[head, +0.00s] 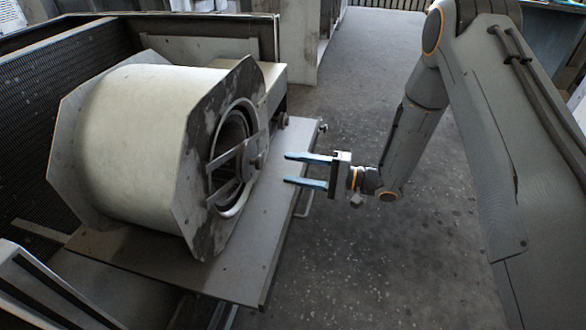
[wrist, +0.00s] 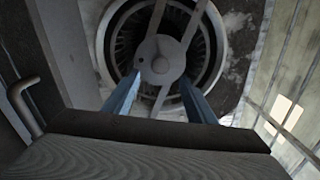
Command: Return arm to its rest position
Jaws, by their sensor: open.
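My gripper (head: 308,170) is in the middle of the head view, to the right of the blower housing (head: 140,130). Its two blue fingers are parallel and spread apart, with nothing between them. They point left towards the round inlet and hub (head: 254,158) of the housing and stand apart from it. In the wrist view the two blue fingers (wrist: 160,98) show in front of the hub (wrist: 160,62) and the ringed inlet. My arm (head: 415,125) reaches in from the right side of the head view.
The housing rests on a grey plate (head: 262,235) with a bent handle (head: 306,200) on its right edge; the handle also shows in the wrist view (wrist: 24,100). A dark mesh panel (head: 70,75) stands behind at left. The speckled floor (head: 370,265) is clear.

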